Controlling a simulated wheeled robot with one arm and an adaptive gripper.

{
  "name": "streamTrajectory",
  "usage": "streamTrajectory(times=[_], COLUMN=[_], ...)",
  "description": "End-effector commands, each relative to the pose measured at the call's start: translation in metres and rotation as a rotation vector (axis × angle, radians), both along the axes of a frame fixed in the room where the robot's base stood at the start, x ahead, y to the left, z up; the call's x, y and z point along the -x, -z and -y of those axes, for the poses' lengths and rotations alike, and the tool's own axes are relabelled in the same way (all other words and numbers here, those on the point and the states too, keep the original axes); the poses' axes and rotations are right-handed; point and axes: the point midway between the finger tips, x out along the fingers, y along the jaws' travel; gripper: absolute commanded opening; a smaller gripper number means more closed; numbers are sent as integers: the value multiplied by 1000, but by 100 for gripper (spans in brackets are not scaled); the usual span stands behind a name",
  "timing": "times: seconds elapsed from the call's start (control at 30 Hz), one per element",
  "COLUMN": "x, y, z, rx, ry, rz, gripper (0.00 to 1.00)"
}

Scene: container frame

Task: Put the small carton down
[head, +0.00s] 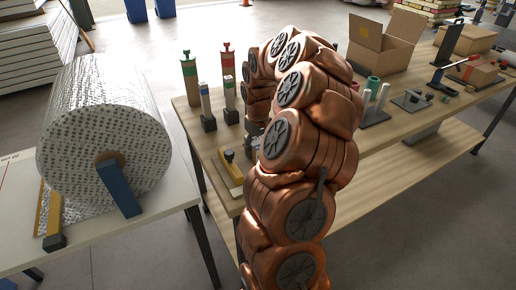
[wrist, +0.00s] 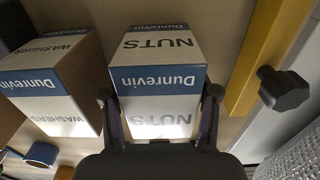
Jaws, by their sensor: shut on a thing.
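The small carton (wrist: 158,82), white with a blue band and printed "NUTS" and "Dunrevin", is in the middle of the wrist view. My gripper (wrist: 161,94) is shut on it, with one dark finger on each side. I cannot tell whether the carton touches the tabletop. In the head view my copper-coloured arm bends over the near end of the wooden table (head: 375,170) and hides the carton and most of my gripper.
A "WASHERS" carton (wrist: 58,82) stands close left of the held one. A yellow bar (wrist: 268,55) with a black knob (wrist: 284,90) lies to the right. A blue tape roll (wrist: 42,153) is at lower left. A silvery roll (head: 105,125) lies on the neighbouring white table.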

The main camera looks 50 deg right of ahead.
Motion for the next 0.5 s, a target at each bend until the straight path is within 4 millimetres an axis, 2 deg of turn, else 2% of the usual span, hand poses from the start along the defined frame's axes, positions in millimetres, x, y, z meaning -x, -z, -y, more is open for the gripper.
streamTrajectory(times=[0.03,0.07,0.3,0.5], x=[0,0,0,0], y=[3,2,1,1], z=[0,0,0,0], rx=[0,0,0,0], ry=[0,0,0,0], rz=[0,0,0,0], gripper=[10,62,85,85])
